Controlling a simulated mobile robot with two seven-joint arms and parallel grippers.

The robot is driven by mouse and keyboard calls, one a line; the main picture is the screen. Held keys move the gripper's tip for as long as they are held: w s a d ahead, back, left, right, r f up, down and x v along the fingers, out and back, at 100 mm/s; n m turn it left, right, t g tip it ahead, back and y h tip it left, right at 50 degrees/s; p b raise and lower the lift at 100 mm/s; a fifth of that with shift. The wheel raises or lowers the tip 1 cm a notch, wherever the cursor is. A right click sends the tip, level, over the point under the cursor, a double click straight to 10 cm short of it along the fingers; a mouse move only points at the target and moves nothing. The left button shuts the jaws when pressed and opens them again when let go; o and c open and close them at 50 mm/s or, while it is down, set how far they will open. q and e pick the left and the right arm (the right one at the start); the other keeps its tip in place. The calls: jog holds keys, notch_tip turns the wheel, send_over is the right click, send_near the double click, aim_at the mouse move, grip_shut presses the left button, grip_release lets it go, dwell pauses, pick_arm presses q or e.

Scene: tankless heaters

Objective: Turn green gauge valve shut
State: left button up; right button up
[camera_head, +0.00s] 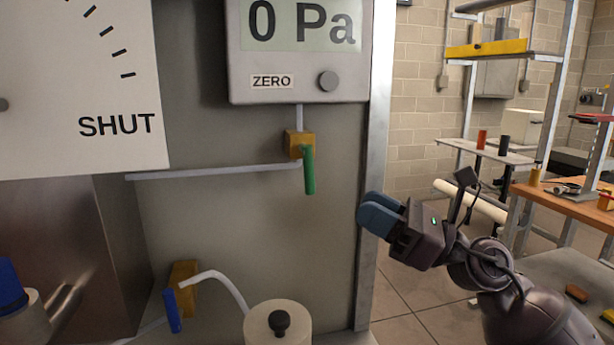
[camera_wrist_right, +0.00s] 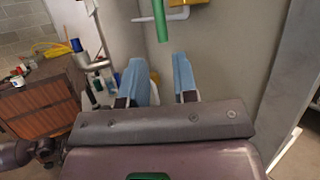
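The green gauge valve has a green handle (camera_head: 308,171) that hangs straight down from a brass body (camera_head: 298,142), below the gauge (camera_head: 300,50) reading 0 Pa. In the right wrist view the handle (camera_wrist_right: 160,18) is at the top, ahead of the fingertips, with part of the brass body beside it. My right gripper (camera_head: 376,216) is to the right of the handle and lower, by the panel's edge, not touching the handle. Its blue fingers (camera_wrist_right: 163,70) are apart with nothing between them. My left gripper is not in view.
A dial marked SHUT (camera_head: 85,90) is at the upper left. A pipe (camera_head: 215,171) runs left from the valve. Below are a blue-handled brass valve (camera_head: 184,274) and a white cylinder with a black knob (camera_head: 278,325). The panel's metal edge (camera_head: 377,120) is near my right gripper.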

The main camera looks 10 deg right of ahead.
aim_at(310, 177)
jog(key=p+x, duration=0.2)
jog(key=x, duration=0.8)
jog(key=shift+r, duration=0.1)
jog(key=shift+w+a, duration=0.2)
jog(key=shift+c, duration=0.3)
grip_shut()
